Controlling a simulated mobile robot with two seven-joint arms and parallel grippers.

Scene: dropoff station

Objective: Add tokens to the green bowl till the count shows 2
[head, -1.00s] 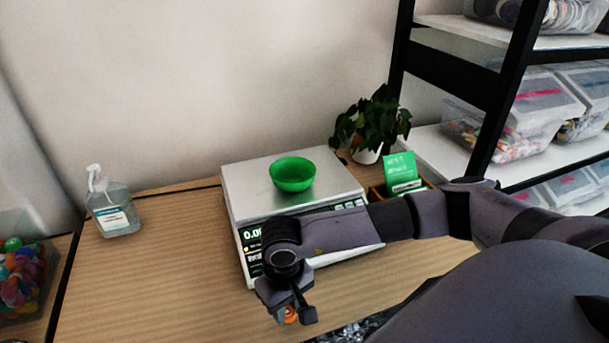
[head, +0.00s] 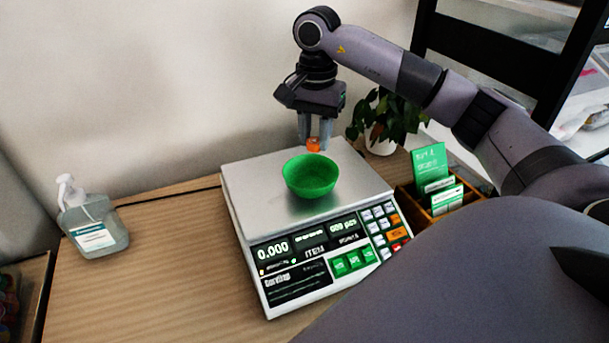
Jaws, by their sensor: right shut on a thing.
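The green bowl (head: 311,178) sits upright on the metal plate of the counting scale (head: 243,191). No token shows inside the part of the bowl I can see. The scale's left display reads 0.000; the right display is too small to read surely. My right gripper (head: 314,143) points down just above the bowl's far rim in the picture. It is shut on an orange token (head: 313,145) held between its fingertips. My left gripper is not in view.
A sanitizer bottle (head: 92,222) stands at the left of the wooden table (head: 165,270). A potted plant (head: 382,128) and a wooden card holder (head: 458,204) with green cards stand right of the scale. A black-framed shelf is behind my right arm.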

